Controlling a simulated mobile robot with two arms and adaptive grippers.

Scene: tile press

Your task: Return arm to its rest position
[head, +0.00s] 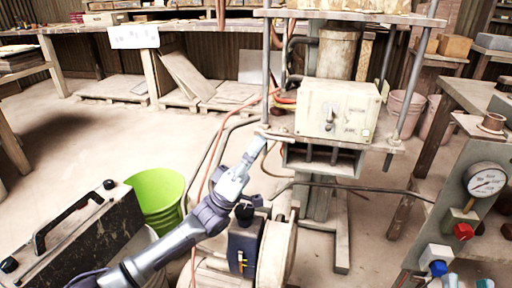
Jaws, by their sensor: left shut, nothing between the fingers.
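My left arm comes in from the lower left. Its gripper (257,146) is just in front of the press (338,160), at the lower left of the beige control box (337,108). The gripper is shut and empty. The fingertips are small in the picture, and I cannot tell whether they touch the press frame. The control box has a dark switch on its front face. My right gripper is not in view.
A green bucket (157,190) and a dark case (78,240) stand left of my arm. A hose reel (277,250) is below it. Hoses hang beside the press. A gauge panel (470,205) stands at right. Open floor (90,135) lies at left.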

